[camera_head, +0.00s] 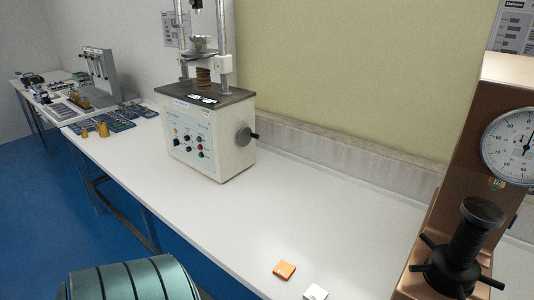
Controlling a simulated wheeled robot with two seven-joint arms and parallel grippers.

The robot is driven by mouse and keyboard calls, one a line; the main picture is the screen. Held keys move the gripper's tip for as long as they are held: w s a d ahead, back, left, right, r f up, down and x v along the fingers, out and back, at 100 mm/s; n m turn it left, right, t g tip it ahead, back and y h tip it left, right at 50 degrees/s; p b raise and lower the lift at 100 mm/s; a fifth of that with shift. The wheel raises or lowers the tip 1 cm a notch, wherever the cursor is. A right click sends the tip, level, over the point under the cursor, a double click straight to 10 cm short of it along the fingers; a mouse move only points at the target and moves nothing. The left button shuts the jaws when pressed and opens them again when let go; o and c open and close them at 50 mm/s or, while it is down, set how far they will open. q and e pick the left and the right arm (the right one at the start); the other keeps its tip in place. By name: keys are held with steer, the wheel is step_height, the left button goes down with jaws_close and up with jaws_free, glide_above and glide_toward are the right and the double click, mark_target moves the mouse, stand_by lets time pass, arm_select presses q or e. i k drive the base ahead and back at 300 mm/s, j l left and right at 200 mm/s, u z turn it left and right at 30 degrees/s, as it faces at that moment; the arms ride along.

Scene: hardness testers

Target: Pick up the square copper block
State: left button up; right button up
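The square copper block (284,270) is small, flat and orange-brown. It lies on the white table (262,212) near the bottom middle of the head view, close to the table's front edge. A small white-silver square block (315,292) lies just right of it and nearer, apart from it, close to the picture's bottom edge. Neither of my grippers is in view, so whether they are open or shut does not show.
A cream testing machine (210,135) stands at the middle back. A brown hardness tester (468,170) with a dial stands at the right, near the blocks. The table between them is clear. Other equipment (95,90) fills the far left. A green ribbed stool-like object (130,282) is at bottom left.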

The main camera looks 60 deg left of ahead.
mark_target(285, 270)
steer(key=k+j, duration=0.1)
steer(key=j, duration=0.3)
steer(key=k+j, duration=0.1)
steer(key=j, duration=0.3)
steer(key=k+j, duration=0.1)
steer(key=j, duration=0.3)
steer(key=k+j, duration=0.1)
steer(key=j, duration=0.3)
steer(key=k+j, duration=0.1)
steer(key=j, duration=0.3)
steer(key=k+j, duration=0.1)
steer(key=j, duration=0.35)
steer(key=i+z, duration=0.05)
